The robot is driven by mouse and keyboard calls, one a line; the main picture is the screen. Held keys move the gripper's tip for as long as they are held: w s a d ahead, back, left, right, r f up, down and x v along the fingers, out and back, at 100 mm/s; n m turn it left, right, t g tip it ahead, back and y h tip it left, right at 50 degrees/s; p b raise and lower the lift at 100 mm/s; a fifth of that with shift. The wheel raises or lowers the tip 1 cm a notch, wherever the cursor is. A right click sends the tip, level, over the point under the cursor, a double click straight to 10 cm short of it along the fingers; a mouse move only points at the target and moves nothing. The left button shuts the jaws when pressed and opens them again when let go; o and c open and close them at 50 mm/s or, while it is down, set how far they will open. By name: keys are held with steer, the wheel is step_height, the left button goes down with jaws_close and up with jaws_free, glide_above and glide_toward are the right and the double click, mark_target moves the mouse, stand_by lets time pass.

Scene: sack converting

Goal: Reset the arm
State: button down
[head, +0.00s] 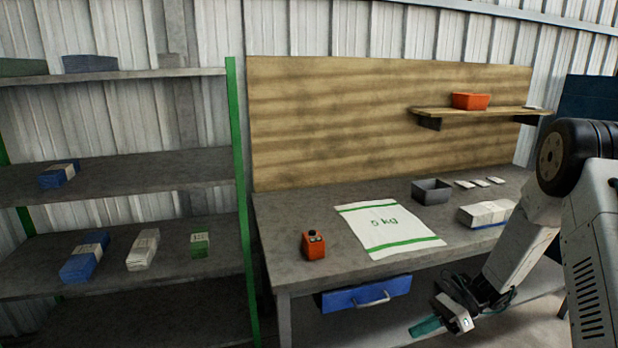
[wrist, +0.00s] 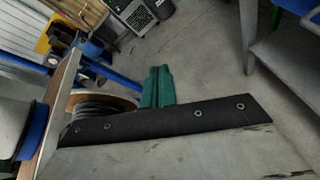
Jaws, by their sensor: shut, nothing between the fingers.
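My gripper (head: 427,327) is at the lower middle right of the head view, in front of the workbench and lower than its top. Its teal fingers are together with nothing between them. My arm comes in from the right edge of the head view and bends down toward the bench front.
The workbench (head: 275,235) holds a white sack, an orange device (head: 314,245), a grey bin (head: 431,191) and a stack of sacks (head: 486,213). Its blue drawer (head: 366,294) is left of my gripper. A shelf rack (head: 120,176) stands at left.

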steer(key=s+r+n+t+h, duration=0.4)
steer(key=s+r+n+h, duration=0.9)
steer(key=s+r+n, duration=0.7)
steer(key=shift+s+r+n, duration=0.3)
steer(key=shift+s+r, duration=3.5)
steer(key=shift+r, duration=0.1)
